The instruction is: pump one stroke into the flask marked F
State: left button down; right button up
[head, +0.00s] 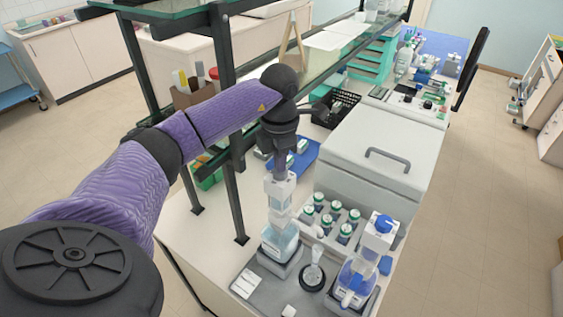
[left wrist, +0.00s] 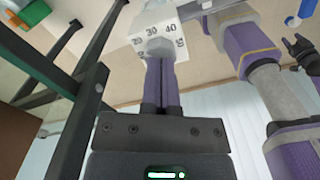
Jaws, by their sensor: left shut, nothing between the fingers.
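My left gripper (head: 279,174) points down at the top of the left bottle-top dispenser. Its fingers are shut with nothing between them. In the left wrist view the shut fingertips (left wrist: 160,62) are at the dispenser's white numbered head (left wrist: 160,30); whether they touch it I cannot tell. The left dispenser bottle (head: 281,245) holds pale blue liquid. A clear flask (head: 312,275) stands on a dark round pad to its right; I cannot read its mark. A dark shape like my right gripper (left wrist: 300,50) shows small in the left wrist view; its opening is unclear.
A second dispenser (head: 376,240) with a blue top stands right of the flask. Behind them is a rack of green-capped bottles (head: 332,220), then a large grey lidded box (head: 372,140). Black shelf posts (head: 228,180) stand close to my left arm.

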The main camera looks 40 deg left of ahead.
pick_arm(q)
jog(key=shift+f+b, duration=0.65)
jog(key=shift+f, duration=0.5)
jog(key=shift+r+p, duration=1.65)
jog(key=shift+r, duration=0.4)
notch_tip(320, 180, up, 5)
jog(key=p, duration=0.4)
jog(key=shift+r, duration=0.15)
